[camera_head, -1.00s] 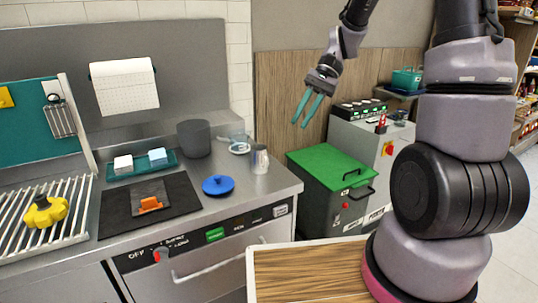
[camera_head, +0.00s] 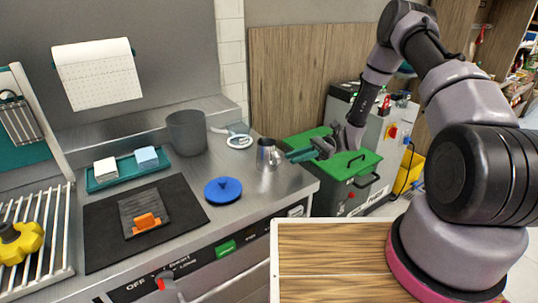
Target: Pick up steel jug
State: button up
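The steel jug (camera_head: 267,153) stands upright on the steel counter near its right end, behind and to the right of the blue lid. My gripper (camera_head: 292,156) reaches in from the right at about the jug's height, with its teal fingers pointing left toward the jug. The fingertips are close to the jug's right side. The fingers overlap in this view, so I cannot tell whether they are apart or whether they touch the jug.
A grey pot (camera_head: 187,133) and a white ring-shaped item (camera_head: 240,141) stand behind the jug. A blue lid (camera_head: 219,190) lies in front-left. A wooden-topped surface (camera_head: 330,262) is in the foreground.

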aim_at(268, 159)
jog(key=x, duration=0.9)
jog(key=shift+a+r, duration=0.1)
jog(key=shift+a, duration=0.25)
grip_shut()
dwell(1.0)
